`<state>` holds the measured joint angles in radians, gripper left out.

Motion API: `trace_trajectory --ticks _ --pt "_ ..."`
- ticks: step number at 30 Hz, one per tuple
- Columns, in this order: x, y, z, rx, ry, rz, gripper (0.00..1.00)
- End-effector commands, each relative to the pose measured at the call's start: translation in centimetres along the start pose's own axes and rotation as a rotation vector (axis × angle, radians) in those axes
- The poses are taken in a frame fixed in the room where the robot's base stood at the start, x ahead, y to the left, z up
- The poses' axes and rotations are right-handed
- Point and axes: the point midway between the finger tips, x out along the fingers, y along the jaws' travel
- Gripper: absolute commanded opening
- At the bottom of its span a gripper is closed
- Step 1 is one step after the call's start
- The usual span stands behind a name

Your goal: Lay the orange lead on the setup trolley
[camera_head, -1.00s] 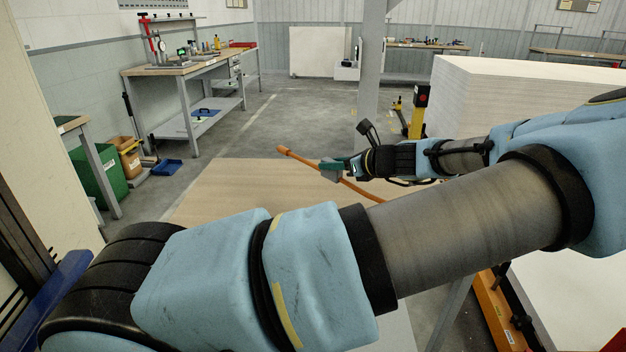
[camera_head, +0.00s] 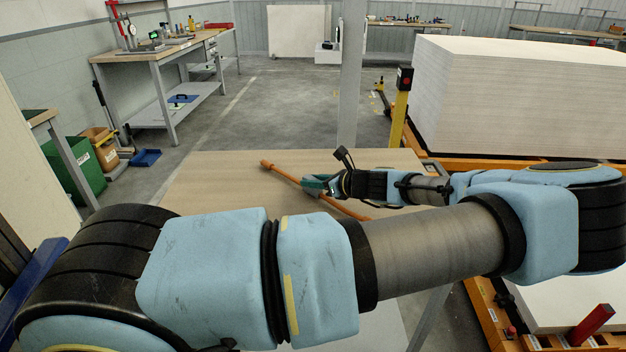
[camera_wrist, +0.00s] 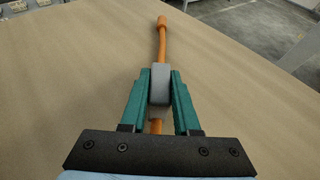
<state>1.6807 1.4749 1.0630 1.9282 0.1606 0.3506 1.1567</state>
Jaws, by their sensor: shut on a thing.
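The orange lead (camera_head: 345,209) runs slantwise over a wooden board top (camera_head: 215,185), its capped end (camera_head: 266,163) to the upper left. My gripper (camera_head: 310,187), with green fingers, is shut on the lead at a grey block-like part. In the wrist view, the gripper (camera_wrist: 159,88) has that grey part between its fingers, and the orange lead (camera_wrist: 162,45) reaches away over the wood. I cannot tell whether the lead touches the wood. My arm hides the lead's near part and much of the wooden top's front.
A workbench (camera_head: 150,54) with tools stands at the back left. A green bin (camera_head: 75,165) is at the left. A grey post (camera_head: 351,80) rises behind the wooden top. A tall white sheet stack (camera_head: 520,100) stands on the right. Bare wood lies left of my gripper.

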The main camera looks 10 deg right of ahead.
Motion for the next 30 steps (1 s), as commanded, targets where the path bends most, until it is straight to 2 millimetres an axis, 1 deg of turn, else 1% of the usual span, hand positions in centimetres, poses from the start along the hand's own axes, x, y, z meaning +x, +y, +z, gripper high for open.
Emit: trace_trajectory --ticks 11,12,19,20,28,30 --pt "0.2 -0.01 -0.47 0.0 0.0 0.0 0.0" --pt "0.22 -0.01 -0.56 0.0 0.001 0.0 0.31" --pt "0.19 -0.01 -0.49 0.0 0.001 0.0 0.57" --pt "0.19 0.0 -0.49 0.0 0.001 0.0 0.6" --pt "0.12 -0.01 -0.32 0.0 0.001 0.0 0.6" --pt "-0.22 -0.05 -0.32 0.0 0.001 -0.001 0.6"
